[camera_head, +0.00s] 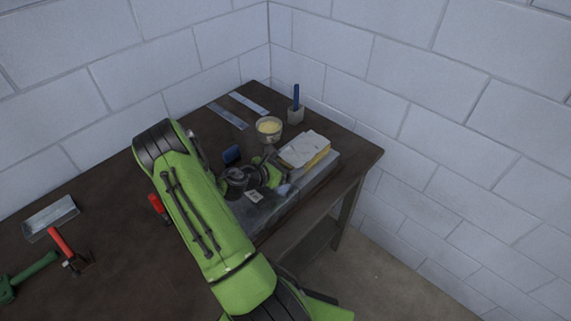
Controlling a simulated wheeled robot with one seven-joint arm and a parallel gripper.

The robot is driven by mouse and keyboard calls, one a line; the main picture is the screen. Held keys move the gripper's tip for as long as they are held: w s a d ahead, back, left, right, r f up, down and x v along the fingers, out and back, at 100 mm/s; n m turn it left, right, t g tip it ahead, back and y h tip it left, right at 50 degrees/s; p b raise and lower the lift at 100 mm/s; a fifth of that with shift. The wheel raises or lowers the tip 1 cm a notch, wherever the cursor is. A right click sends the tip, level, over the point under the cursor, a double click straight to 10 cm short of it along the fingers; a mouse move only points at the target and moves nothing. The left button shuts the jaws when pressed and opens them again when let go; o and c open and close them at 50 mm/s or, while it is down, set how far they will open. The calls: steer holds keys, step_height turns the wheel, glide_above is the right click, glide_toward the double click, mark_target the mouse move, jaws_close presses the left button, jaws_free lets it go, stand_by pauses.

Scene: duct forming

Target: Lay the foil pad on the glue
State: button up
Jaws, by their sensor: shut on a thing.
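The foil pad (306,147) is a block with a pale, whitish top face and yellow sides. It sits over the right part of a grey sheet-metal piece (322,178) near the table's right edge. My gripper (281,165) is at the pad's left side and is shut on it. The fingertips are too small and dark to make out clearly. The glue cannot be made out; the pad and my arm cover much of the metal. I cannot tell whether the pad touches the metal.
A pot with yellowish contents (269,127) stands behind the pad. A blue-handled tool in a small holder (295,113) and flat metal strips (230,116) are at the back. Red-handled tools (61,242) and a metal channel (51,217) lie left. Block walls close the back and right.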

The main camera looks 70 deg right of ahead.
steer(key=o, duration=0.7)
steer(key=p+v, duration=0.1)
steer(key=v, duration=1.5)
steer(key=shift+d+r, duration=0.1)
